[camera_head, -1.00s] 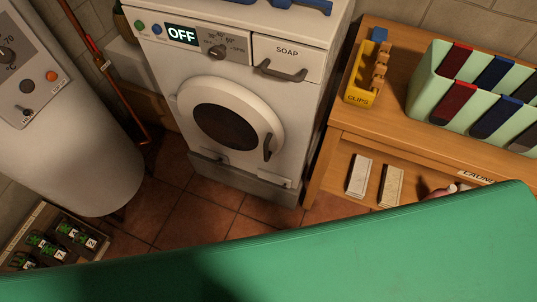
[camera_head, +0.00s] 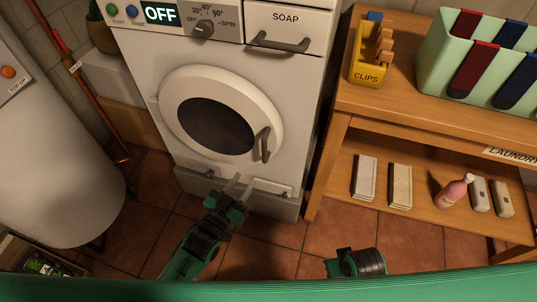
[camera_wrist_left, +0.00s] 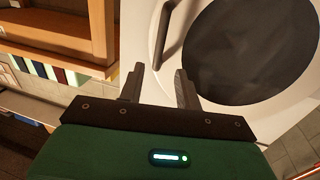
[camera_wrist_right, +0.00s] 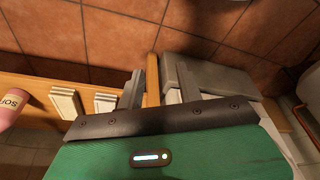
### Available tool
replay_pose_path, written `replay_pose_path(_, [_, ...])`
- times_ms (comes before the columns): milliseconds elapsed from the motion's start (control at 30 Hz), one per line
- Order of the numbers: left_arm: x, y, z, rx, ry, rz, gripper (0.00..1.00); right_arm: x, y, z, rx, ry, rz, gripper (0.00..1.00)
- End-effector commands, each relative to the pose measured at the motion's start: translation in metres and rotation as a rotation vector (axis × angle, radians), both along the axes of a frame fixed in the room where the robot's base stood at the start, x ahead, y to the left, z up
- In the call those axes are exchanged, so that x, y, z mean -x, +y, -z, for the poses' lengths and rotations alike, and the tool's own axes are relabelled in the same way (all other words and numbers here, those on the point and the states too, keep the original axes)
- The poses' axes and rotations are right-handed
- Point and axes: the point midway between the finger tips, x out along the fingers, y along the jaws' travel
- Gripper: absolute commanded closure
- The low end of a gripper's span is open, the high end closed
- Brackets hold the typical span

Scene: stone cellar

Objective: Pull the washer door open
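The washer door (camera_head: 264,92) is a round white ring with dark glass on the front of the white washer (camera_head: 318,130). It looks shut. Its dark handle (camera_head: 265,144) stands upright on the ring's right side. My left gripper (camera_head: 241,187) is open and empty, just below and left of the handle, apart from it. The left wrist view shows the fingers (camera_wrist_left: 160,84) spread, with the handle (camera_wrist_left: 166,34) beyond them. My right gripper (camera_wrist_right: 152,92) is open and empty in its wrist view, over the floor. In the head view only part of the right arm shows.
A wooden bench (camera_head: 345,104) stands close to the washer's right side, with clips (camera_head: 367,66) on top and bottles and boxes on its lower shelf. A grey-white tank (camera_head: 60,150) stands at left. Tiled floor (camera_head: 290,235) lies clear in front.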

Motion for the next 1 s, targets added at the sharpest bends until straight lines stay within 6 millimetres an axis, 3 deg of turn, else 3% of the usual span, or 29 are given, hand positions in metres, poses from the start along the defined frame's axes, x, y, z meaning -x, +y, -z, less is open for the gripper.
replay_pose_path(600, [-0.095,-0.053,0.0,-0.002,0.001,-0.001,0.66,0.0,0.0,-0.009,-0.002,-0.01,0.0,0.64])
replay_pose_path(800, [-0.112,-0.063,0.0,-0.002,0.001,-0.001,0.66,0.001,-0.001,-0.011,-0.001,-0.011,-0.001,0.64])
replay_pose_path(1000, [-0.117,-0.065,0.001,-0.001,0.003,0.0,0.66,-0.001,-0.001,-0.016,-0.002,-0.02,0.0,0.64])
